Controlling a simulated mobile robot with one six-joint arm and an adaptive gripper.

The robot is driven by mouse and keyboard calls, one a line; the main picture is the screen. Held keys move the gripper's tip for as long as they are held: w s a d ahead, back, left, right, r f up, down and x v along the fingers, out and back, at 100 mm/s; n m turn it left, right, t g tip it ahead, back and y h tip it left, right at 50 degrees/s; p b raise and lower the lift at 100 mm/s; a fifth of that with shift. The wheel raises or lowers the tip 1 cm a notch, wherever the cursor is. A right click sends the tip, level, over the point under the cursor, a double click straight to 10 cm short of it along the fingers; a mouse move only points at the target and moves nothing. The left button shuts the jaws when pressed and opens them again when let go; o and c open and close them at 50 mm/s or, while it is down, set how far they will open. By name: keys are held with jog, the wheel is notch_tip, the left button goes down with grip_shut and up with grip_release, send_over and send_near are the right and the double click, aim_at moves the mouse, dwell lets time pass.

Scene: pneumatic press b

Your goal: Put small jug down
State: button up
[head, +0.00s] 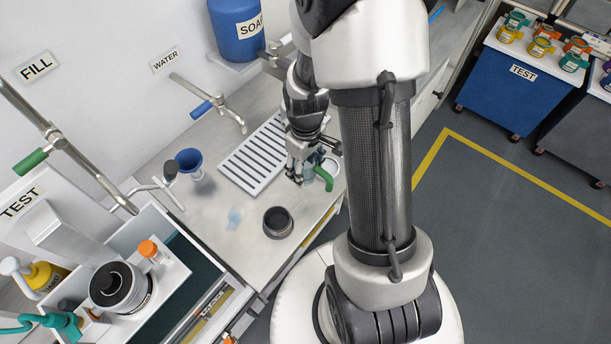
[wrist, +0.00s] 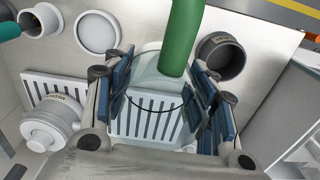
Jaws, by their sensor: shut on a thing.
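The small jug has a clear, pale body and a green handle. In the head view the jug (head: 323,179) is at my gripper (head: 300,172), over the counter by the right end of the slotted drain plate (head: 232,171). In the wrist view the clear jug (wrist: 158,66) sits between the blue finger pads of my gripper (wrist: 162,98), which is shut on it. Its green handle runs up out of the picture. Dark slots show through the clear body. Whether the jug's base touches the counter cannot be told; my arm hides part of it.
A dark cup (head: 278,223) stands on the counter, nearer the front edge; the wrist view shows it too (wrist: 221,57). The counter between funnel and cup is mostly clear.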

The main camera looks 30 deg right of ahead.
notch_tip(320, 180, up, 8)
jog(key=f+p, duration=0.1)
jog(key=p, duration=0.1)
jog(key=w+a+m, duration=0.3)
jog(key=w+a, duration=0.3)
jog(key=a, duration=0.4)
jog(key=shift+a+r+b, duration=0.35)
jog(key=shift+b, duration=0.05)
